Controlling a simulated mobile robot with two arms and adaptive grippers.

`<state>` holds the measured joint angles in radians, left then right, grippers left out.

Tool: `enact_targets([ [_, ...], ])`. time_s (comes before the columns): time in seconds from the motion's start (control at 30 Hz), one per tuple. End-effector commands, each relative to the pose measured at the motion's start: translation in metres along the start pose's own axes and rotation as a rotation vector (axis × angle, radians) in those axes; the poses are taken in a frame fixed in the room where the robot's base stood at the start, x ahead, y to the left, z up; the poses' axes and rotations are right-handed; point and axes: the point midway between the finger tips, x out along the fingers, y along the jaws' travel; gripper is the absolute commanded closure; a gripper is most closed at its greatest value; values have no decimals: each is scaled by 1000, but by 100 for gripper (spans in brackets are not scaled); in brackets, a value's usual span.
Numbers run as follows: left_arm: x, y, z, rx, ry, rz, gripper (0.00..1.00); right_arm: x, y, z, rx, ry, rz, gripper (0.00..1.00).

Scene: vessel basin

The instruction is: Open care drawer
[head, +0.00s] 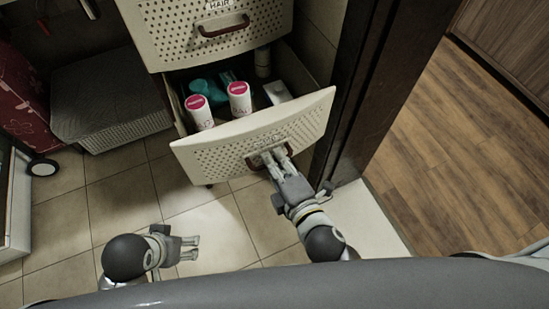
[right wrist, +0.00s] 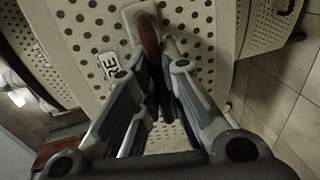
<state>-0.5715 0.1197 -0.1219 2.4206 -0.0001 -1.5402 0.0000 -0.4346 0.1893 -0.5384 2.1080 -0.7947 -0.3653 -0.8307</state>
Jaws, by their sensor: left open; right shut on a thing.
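The care drawer (head: 222,151) is the lower drawer of a cream perforated cabinet, and it stands pulled out. Inside it are two white bottles with pink tops (head: 200,114) and some teal items (head: 206,88). My right gripper (head: 272,156) is at the drawer's front. In the right wrist view its fingers (right wrist: 160,75) are closed around the reddish-brown handle (right wrist: 149,45), beside a partly visible label on the perforated front. My left gripper (head: 193,248) is open and empty, low over the tiled floor, apart from the cabinet.
The upper drawer marked HAIR (head: 186,35) is shut above. A grey woven basket (head: 115,133) stands left of the cabinet. A dark door frame (head: 370,80) is close on the right, with wooden floor beyond. Tiled floor (head: 75,215) is free at the left front.

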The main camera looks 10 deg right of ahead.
Motion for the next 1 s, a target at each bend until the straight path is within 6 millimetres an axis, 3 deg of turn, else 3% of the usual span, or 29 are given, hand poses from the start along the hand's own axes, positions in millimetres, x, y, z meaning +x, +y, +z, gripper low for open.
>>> enact_targets([
  [0.07, 0, 0, -1, 0, 3, 1, 30, 0, -2, 0, 0, 0, -3, 100],
  [0.1, -1, 0, -1, -1, 4, 1, 30, 0, -2, 0, 0, 0, -4, 89],
  [0.27, -1, 1, -2, -2, 5, 2, 30, 0, -1, 0, 0, 0, -3, 69],
  [0.67, -3, 1, -3, 0, 11, 2, 30, -4, -1, 0, 1, 0, -2, 68],
  [1.0, -2, 0, -2, 0, 6, 1, 30, -47, -2, 0, 3, -1, -5, 68],
])
